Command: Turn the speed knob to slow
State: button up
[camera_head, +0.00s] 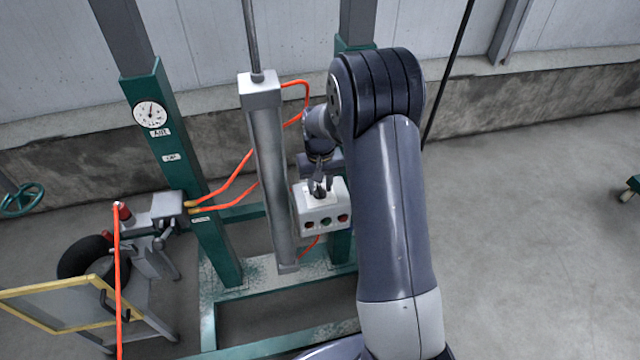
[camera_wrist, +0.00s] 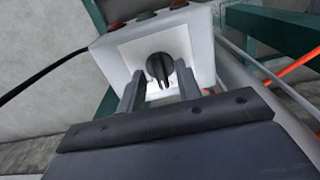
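The speed knob (camera_wrist: 160,68) is a black round knob with a raised grip on a white plate on top of a white control box (camera_head: 322,222). My gripper (camera_wrist: 158,82) is open, with one finger on each side of the knob in the wrist view. A gap shows between each finger and the knob, so I see no grip on it. In the head view my gripper (camera_head: 320,186) points down at the top of the box, and the knob is small and partly hidden there. The knob's scale marks are too small to read.
The box has red and green buttons (camera_head: 326,222) on its front. It is beside a grey vertical cylinder (camera_head: 271,170) with orange hoses (camera_head: 228,178). A green post (camera_head: 180,150) carries a dial gauge (camera_head: 150,113).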

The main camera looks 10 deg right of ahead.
jog(key=shift+c, duration=0.5)
grip_shut()
jog(key=shift+n, duration=0.3)
jog(key=n, duration=0.4)
jog(key=shift+n, duration=0.3)
jog(key=n, duration=0.4)
jog(key=shift+n, duration=0.3)
jog(key=shift+o, duration=0.5)
grip_release()
